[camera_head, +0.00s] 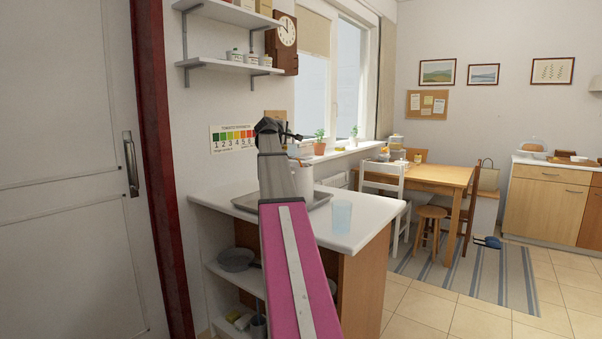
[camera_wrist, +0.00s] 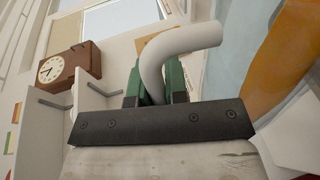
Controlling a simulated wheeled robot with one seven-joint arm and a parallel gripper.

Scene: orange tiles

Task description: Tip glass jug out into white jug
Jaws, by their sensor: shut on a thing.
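My gripper (camera_wrist: 155,86) has its green fingers shut on a thick white curved handle (camera_wrist: 184,44) in the wrist view. A large rounded orange and pale blue-grey shape, perhaps the glass jug (camera_wrist: 282,62) with its contents, fills the right of that view beside the handle. I cannot see clearly how the handle joins it. In the head view my gripper is above the counter, and my arm hides most of what it holds. A white vessel, likely the white jug (camera_head: 304,178), stands upright on the counter just right of my arm, partly hidden.
A grey tray (camera_head: 320,201) lies under the white vessel on the white counter (camera_head: 360,230). A wall shelf (camera_head: 232,66) and clock (camera_head: 286,30) are above. The floor to the right is mostly open.

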